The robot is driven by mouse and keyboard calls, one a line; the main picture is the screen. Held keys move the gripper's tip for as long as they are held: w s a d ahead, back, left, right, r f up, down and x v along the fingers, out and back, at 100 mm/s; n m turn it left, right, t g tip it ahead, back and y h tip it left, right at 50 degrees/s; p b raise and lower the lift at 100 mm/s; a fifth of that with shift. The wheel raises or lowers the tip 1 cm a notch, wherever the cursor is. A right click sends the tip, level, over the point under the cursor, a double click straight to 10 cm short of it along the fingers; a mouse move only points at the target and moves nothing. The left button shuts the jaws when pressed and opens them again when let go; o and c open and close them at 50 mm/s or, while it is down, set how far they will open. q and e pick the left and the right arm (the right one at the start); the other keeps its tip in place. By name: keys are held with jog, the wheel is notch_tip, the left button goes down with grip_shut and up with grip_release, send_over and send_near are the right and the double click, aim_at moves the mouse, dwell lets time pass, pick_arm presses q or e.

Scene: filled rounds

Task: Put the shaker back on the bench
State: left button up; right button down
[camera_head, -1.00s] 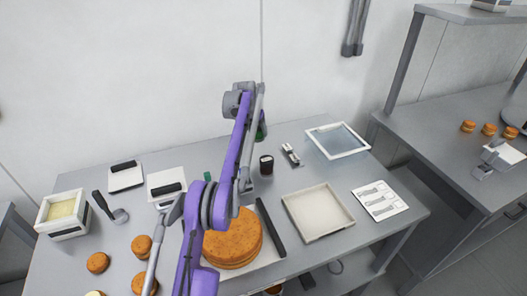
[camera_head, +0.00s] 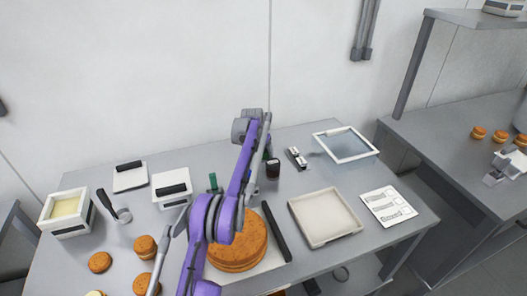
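My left arm rises from the lower edge, bends above the bench (camera_head: 330,160) and hangs down from a grey wrist. My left gripper (camera_head: 262,155) is mostly hidden behind the forearm, so its fingers cannot be made out. A small green piece (camera_head: 268,150), probably part of the shaker, shows at the forearm's right edge near the gripper. Whether it touches the bench cannot be told. A dark jar (camera_head: 273,169) stands just below it in the picture. Another green-topped item (camera_head: 213,182) stands left of the forearm.
A large round cake (camera_head: 238,245) lies beside a dark bar (camera_head: 276,232). An empty cream tray (camera_head: 325,217), a white-framed tray (camera_head: 345,145) and a white card (camera_head: 388,206) are to the right. White containers and small filled rounds (camera_head: 144,247) are left. Bare bench shows between them.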

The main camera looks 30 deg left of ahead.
pick_arm(q)
jog(key=o, duration=0.4)
jog(key=shift+r, duration=0.1)
jog(key=v, duration=1.2)
jog(key=shift+r, duration=0.2)
